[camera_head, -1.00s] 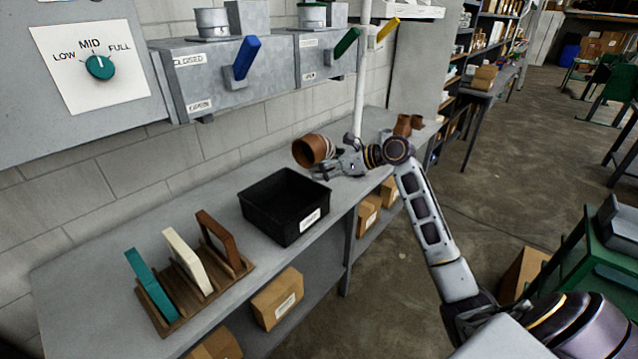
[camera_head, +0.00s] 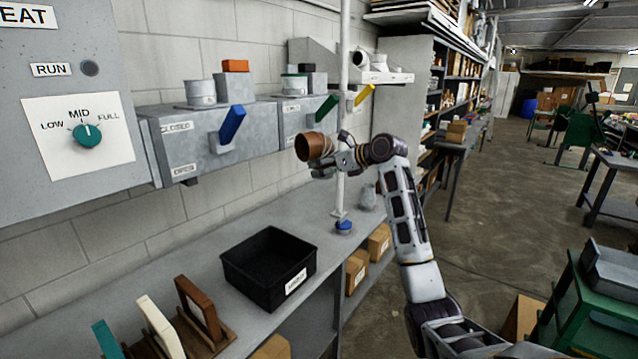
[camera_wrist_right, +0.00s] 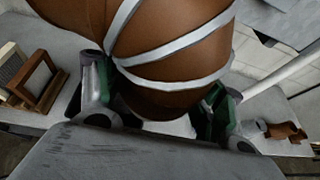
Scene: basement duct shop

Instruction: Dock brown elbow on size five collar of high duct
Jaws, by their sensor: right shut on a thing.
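My right gripper (camera_head: 328,165) is shut on the brown elbow (camera_head: 312,146) and holds it in the air above the bench, its round open mouth facing left. In the right wrist view the elbow (camera_wrist_right: 180,45), with pale bands, sits between the two green-lined fingers (camera_wrist_right: 160,105). Grey ducts (camera_head: 205,140) run along the wall, left of the elbow. A grey collar (camera_head: 201,93) and a green-banded collar (camera_head: 293,84) stand on top of them, apart from the elbow. I cannot read size numbers on them. My left gripper is not in view.
A white vertical pole (camera_head: 343,100) stands close behind my right gripper. Blue (camera_head: 232,124), green (camera_head: 326,108) and yellow (camera_head: 363,95) handles stick out from the ducts. A black bin (camera_head: 268,268) and a rack of panels (camera_head: 200,312) sit on the bench (camera_head: 225,235).

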